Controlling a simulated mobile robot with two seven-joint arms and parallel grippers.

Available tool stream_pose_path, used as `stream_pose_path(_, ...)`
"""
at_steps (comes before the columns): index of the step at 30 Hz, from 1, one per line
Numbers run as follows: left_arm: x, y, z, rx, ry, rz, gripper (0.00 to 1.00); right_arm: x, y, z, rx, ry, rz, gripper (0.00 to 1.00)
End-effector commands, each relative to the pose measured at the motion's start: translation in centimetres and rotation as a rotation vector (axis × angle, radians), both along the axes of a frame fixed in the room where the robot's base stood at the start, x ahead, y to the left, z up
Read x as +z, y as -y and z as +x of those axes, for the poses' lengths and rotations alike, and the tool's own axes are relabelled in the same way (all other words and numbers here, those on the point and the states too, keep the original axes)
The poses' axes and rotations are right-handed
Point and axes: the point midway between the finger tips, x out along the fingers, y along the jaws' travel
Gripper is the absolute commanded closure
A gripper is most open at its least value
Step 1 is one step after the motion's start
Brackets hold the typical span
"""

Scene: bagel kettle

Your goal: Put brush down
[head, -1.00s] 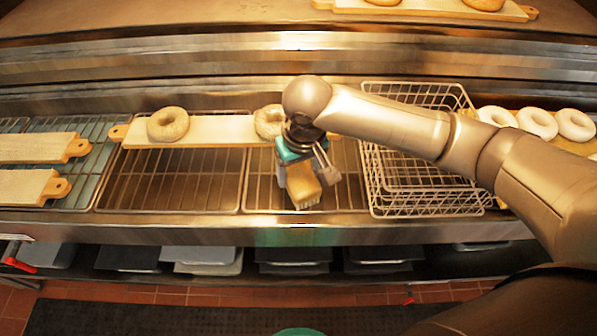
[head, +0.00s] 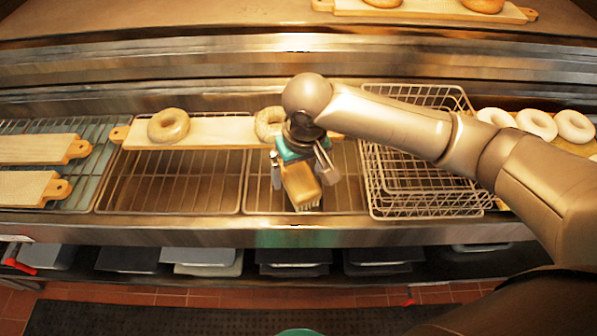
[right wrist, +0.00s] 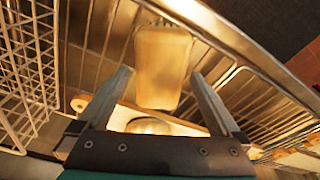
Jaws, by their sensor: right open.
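The brush (head: 301,184), with a tan block-like body and pale bristles, is at the front of the middle wire rack (head: 258,195), bristles toward the front edge. It also shows in the right wrist view (right wrist: 163,65), with its near end between the jaws. My right gripper (head: 301,168) is open, with one finger on each side of the brush and gaps showing in the right wrist view (right wrist: 160,82). Whether the brush rests fully on the rack is hard to tell. My left gripper is not in view.
A bagel board (head: 220,132) with bagels lies behind the brush. Stacked wire baskets (head: 425,205) stand close on the right, with more bagels (head: 537,124) beyond. Empty boards (head: 35,149) lie at the left. The left rack (head: 170,185) has free room in front of the board.

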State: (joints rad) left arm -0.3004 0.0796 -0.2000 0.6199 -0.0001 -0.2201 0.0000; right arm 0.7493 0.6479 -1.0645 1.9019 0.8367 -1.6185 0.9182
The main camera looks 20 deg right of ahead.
Motion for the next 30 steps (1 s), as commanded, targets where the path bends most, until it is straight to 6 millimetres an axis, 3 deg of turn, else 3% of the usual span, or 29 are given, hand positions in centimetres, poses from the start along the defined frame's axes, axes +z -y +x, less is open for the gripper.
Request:
stream_pose_path(9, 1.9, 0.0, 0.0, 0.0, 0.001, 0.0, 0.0, 7.1, 0.1, -0.9, 0.001, 0.006, 0.002, 0.0)
stream_pose_path(15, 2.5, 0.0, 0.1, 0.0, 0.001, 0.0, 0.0, 10.1, 0.1, -1.4, 0.0, 0.003, 0.001, 0.0)
stream_pose_path(20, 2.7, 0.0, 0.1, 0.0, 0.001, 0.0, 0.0, 11.1, 0.2, -1.6, 0.0, 0.003, 0.001, 0.0)
stream_pose_path(30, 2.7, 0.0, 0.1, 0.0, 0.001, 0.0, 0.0, 11.1, 0.1, -1.6, 0.0, 0.002, 0.001, 0.0)
